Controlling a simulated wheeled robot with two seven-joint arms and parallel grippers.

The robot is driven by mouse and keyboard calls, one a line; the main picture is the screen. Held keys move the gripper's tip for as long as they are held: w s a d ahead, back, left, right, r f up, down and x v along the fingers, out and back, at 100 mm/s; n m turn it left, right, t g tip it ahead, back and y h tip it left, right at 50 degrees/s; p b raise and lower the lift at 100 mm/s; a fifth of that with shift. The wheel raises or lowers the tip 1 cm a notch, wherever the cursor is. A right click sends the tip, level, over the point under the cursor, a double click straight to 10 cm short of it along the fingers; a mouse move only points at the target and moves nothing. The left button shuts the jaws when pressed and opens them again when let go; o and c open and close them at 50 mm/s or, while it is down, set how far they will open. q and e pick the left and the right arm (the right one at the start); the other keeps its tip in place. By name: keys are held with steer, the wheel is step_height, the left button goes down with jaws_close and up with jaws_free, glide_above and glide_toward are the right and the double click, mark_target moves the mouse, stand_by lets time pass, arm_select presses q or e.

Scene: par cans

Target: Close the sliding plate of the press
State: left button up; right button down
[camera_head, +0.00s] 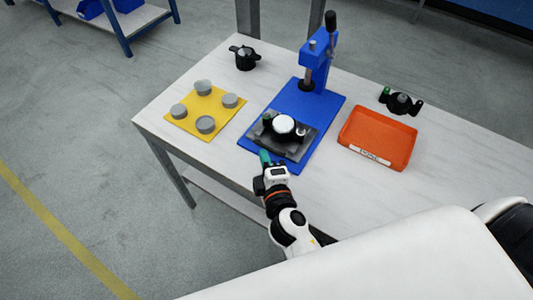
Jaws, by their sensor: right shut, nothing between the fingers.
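The blue press (316,75) stands on the table with its lever up. Its dark sliding plate (299,145) lies on the front part of the blue base (328,107), drawn out from under the press head. A black holder with a round white piece (284,124) sits on the plate. My right gripper (266,164) is shut at the front left edge of the plate, close to a small teal piece. I cannot tell whether the gripper touches the plate. My left gripper is not in view.
A yellow mat (217,115) with several grey cups lies left of the press. A black handled pot (244,58) stands behind it. An orange tray (382,133) and a black two-handled holder (401,103) are to the right. The white table's (165,91) front left is clear.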

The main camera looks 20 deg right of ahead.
mark_target(273, 146)
steer(key=shift+w+f, duration=0.1)
steer(key=shift+w, duration=0.1)
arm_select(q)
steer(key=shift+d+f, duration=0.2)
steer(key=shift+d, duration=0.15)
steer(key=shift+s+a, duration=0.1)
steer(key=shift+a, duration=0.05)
arm_select(e)
steer(key=shift+d, duration=0.1)
